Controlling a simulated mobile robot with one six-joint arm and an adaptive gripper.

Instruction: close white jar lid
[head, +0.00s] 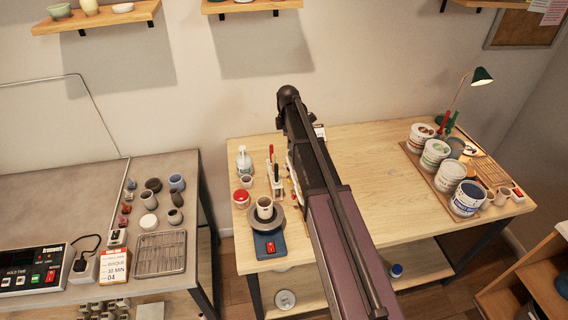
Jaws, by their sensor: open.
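A small white container (244,163) stands at the back left of the wooden table; it may be the white jar, but it is too small to tell whether its top is open. A low white round piece (149,222) lies on the grey table at left; I cannot tell whether it is a lid or a small jar. My arm reaches up over the wooden table and hides part of it. My gripper cannot be made out; its fingers do not show past the arm.
The wooden table (375,150) is clear right of my arm. At its left stand a red-topped jar (241,198), a cup (265,206) on a blue-based device (268,244), and upright tools. Several labelled tubs (437,153) and a lamp (482,75) stand right. Wall shelves hang above.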

